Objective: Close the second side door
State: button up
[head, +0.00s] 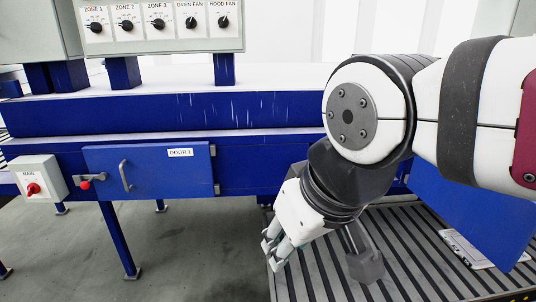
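A blue panel (478,213) hangs at the right, angled out from the blue machine frame, and looks like an open side door. No label shows on it, and my arm hides its upper left part and any hinge. The door marked DOOR 1 (152,172) is at the left, flush with the frame, with a grey bar handle (125,175). My gripper (272,247) points down and left, in front of the frame between the two doors. It is apart from both doors and appears empty. Its finger gap is too small to judge.
A control box (160,22) with several knobs stands at the upper left. A MAIN switch box (38,178) and a red knob (85,185) are left of DOOR 1. Blue legs (118,240) stand below. Grey floor (190,255) is clear left of my gripper.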

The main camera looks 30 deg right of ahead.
aim_at(500, 226)
jog(key=l+z, duration=0.1)
jog(key=z, duration=0.3)
jog(key=l+z, duration=0.15)
jog(key=z, duration=0.2)
jog(key=l+z, duration=0.1)
jog(key=z, duration=0.3)
jog(key=l+z, duration=0.15)
jog(key=z, duration=0.2)
jog(key=i+l, duration=0.1)
jog(key=l, duration=1.05)
jog(key=i+z, duration=0.05)
